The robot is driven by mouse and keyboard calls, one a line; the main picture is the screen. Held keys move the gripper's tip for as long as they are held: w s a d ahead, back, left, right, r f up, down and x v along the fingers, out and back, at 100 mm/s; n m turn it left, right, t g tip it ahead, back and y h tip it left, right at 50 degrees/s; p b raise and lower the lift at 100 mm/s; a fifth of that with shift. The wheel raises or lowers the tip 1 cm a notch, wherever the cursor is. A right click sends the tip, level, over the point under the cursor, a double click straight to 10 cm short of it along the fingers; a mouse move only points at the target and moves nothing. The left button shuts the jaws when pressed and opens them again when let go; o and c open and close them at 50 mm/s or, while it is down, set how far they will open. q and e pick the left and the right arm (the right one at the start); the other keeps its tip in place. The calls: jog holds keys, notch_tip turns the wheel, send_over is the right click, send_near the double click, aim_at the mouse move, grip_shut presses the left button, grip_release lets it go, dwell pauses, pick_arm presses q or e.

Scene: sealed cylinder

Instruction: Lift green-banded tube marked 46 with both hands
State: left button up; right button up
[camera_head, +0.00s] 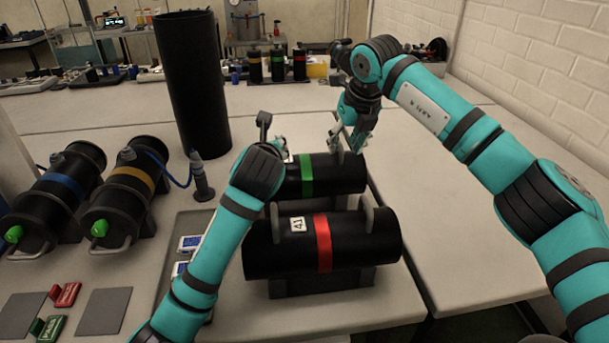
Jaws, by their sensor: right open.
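The green-banded black tube (342,173) lies on its side behind a red-banded black tube (361,238) labelled 41. My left arm hides the green-banded tube's left end, and I see no number on it. My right gripper (350,139) is open, pointing down over the tube's right handle, with its fingers close around the handle's top. I cannot tell whether they touch it. My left gripper (283,148) is mostly hidden behind its own wrist near the tube's left end, so its fingers are unclear.
A tall dark cylinder (192,85) stands behind left. Blue-banded (55,190) and yellow-banded (122,195) tubes lie at left. A grey tray (178,228) with small boxes sits beside my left arm. The table at right (440,210) is clear.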

pick_arm(q)
jog(key=shift+x, duration=1.55)
pick_arm(e)
jog(key=shift+x, duration=1.5)
pick_arm(q)
grip_shut()
pick_arm(e)
grip_shut()
